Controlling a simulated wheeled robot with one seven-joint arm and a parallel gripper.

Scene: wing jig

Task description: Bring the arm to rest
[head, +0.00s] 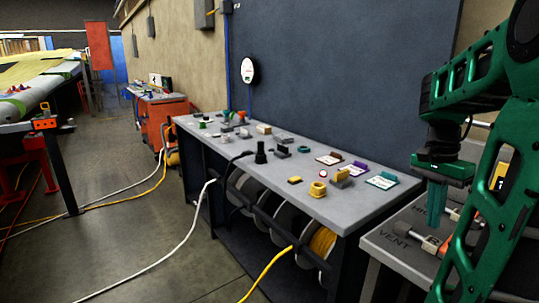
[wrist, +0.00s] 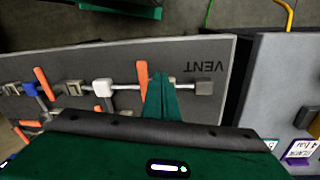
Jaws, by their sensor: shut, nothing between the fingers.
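My gripper (head: 436,207) hangs from the green arm at the right of the head view, fingers pointing down above the grey panel marked VENT (head: 378,242). Its green fingers are together and empty. In the wrist view my gripper (wrist: 160,85) shows over the same panel (wrist: 120,60), in front of the pipe by the VENT lettering. The fingers partly cover that pipe and sit beside an orange handle (wrist: 142,74). I cannot tell whether they touch anything.
A long grey workbench (head: 225,158) with small parts and coloured cards stands left of the panel, cable reels beneath. White and yellow cables (head: 165,255) cross the floor. A blue-grey wall (head: 340,80) rises behind. Open floor lies left of the bench.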

